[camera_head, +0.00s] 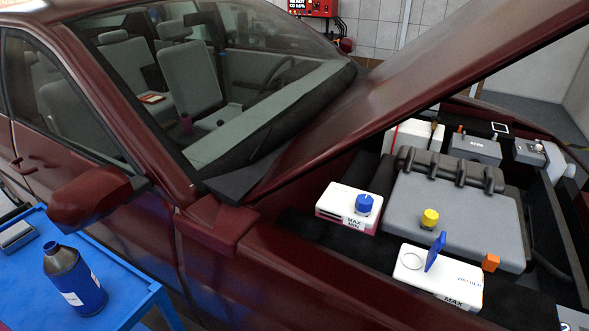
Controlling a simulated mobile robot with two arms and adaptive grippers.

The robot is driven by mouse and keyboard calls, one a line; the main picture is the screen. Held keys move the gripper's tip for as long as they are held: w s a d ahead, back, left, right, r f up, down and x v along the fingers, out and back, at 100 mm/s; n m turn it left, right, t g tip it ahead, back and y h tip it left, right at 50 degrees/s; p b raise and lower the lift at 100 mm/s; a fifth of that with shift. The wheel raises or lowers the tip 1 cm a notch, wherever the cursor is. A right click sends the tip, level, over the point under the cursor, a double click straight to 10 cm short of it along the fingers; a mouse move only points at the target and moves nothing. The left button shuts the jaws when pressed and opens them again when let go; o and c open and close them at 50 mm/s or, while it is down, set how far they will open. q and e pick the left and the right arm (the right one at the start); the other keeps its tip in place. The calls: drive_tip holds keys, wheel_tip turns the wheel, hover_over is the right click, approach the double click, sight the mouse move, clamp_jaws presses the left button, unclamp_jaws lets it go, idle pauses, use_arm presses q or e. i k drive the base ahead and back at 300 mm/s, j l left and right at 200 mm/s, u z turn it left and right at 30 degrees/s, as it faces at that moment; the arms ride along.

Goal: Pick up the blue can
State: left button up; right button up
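The blue can (75,281) is a bottle-like container with a blue body, a pale label and a dark tapered neck. It stands upright on a blue cart top (118,303) at the lower left of the head view. Nothing touches it that I can see. Neither of my grippers shows in this view.
A dark red car fills the middle, with its hood (400,80) raised over the engine bay. Its side mirror (92,197) juts out close behind the can. A small grey box (17,236) lies on the cart's far left. White reservoirs (436,277) sit in the bay.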

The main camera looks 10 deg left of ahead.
sight(64, 266)
drive_tip(key=u, duration=1.9)
drive_tip(key=z, duration=2.6)
drive_tip(key=u, duration=2.65)
drive_tip(key=i+z, duration=0.1)
drive_tip(key=z, duration=0.2)
